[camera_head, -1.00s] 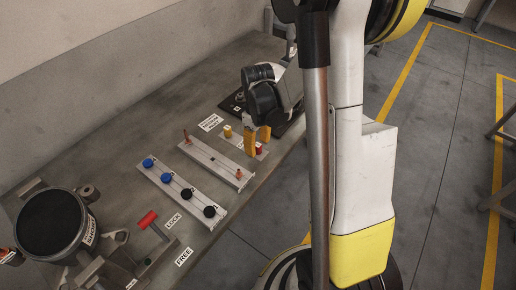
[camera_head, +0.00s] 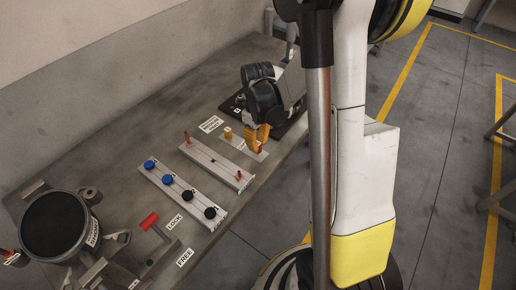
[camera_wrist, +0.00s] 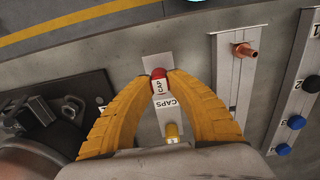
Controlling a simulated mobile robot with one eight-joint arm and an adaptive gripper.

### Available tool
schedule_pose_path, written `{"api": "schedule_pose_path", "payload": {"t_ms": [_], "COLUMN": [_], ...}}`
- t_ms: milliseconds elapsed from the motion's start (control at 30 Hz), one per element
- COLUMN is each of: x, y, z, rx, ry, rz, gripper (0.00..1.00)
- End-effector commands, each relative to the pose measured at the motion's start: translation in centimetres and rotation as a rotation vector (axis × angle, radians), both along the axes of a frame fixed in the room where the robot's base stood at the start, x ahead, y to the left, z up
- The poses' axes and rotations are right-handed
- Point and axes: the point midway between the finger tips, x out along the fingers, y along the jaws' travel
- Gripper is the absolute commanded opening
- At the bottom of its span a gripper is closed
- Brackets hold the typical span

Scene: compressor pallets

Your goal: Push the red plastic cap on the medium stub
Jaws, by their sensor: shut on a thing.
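The red plastic cap (camera_wrist: 158,74) stands on the caps plate, between the tips of my yellow fingers in the wrist view. My gripper (camera_wrist: 160,78) is shut on it. In the head view my gripper (camera_head: 260,142) is low over the near end of the caps plate (camera_head: 240,144), and its fingers mostly hide the cap. A metal rail beside it carries copper stubs: one at the near end (camera_head: 239,174), one at the far end (camera_head: 186,138). The near one also shows in the wrist view (camera_wrist: 243,49). I cannot tell which stub is the medium one.
A yellow cap (camera_head: 228,133) stands on the caps plate. A second rail (camera_head: 187,198) holds blue and black knobs. A dark device (camera_wrist: 50,125) lies close to my gripper. The table's front edge is near the rails.

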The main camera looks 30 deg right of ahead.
Motion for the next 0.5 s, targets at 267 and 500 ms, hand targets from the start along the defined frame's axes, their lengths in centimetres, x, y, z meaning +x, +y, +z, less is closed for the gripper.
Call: {"api": "schedule_pose_path", "payload": {"t_ms": [267,500], "x": [0.0,0.0], "y": [0.0,0.0], "z": [1.3,2.2], "rx": [0.0,0.0], "ry": [0.0,0.0], "rz": [0.0,0.0], "gripper": [0.0,0.0]}}
